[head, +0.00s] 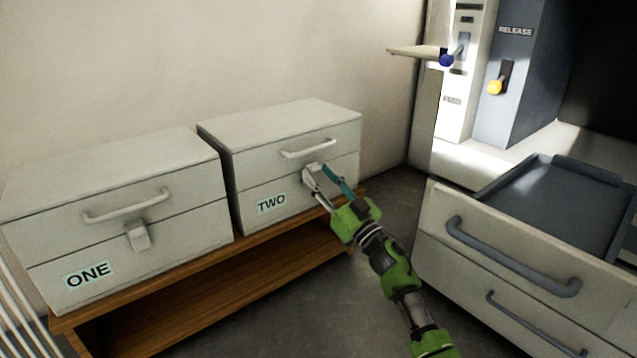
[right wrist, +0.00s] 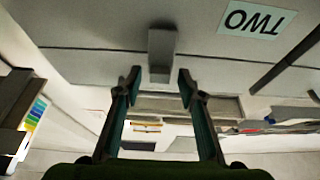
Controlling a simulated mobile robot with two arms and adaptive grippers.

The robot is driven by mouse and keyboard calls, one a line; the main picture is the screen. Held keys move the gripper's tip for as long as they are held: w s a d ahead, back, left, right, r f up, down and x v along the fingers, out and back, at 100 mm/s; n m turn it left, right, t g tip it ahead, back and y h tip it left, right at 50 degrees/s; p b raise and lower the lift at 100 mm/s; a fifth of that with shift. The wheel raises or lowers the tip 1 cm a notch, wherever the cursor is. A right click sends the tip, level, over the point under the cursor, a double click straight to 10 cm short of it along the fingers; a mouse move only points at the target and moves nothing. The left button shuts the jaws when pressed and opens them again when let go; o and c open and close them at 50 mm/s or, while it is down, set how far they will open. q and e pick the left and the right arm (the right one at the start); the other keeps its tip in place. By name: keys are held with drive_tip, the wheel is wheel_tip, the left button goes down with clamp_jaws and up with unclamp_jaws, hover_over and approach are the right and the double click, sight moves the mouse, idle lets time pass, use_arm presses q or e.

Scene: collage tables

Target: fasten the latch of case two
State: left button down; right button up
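Case two (head: 290,135) is a white box with a handle on its lid and a "TWO" label (head: 271,203) on its lower front. It stands closed on a wooden bench. Its small grey latch (right wrist: 162,45) sits at the lid seam in the right wrist view, where the picture is upside down. I cannot tell whether it is fastened. My right gripper (right wrist: 159,80) is open, its fingertips spread on either side of the latch's near end. In the head view the right gripper (head: 325,172) is at the case's front, partly covering the latch. My left gripper is not in view.
Case one (head: 110,185), with its own latch (head: 137,235), stands left of case two on the wooden bench (head: 190,275). A drawer unit (head: 520,270) with grey handles is at the right. Behind it is a "RELEASE" panel (head: 515,60) with a yellow-knobbed lever (head: 495,87).

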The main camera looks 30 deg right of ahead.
drive_tip(key=shift+w+r, duration=0.25)
drive_tip(key=shift+w, duration=0.25)
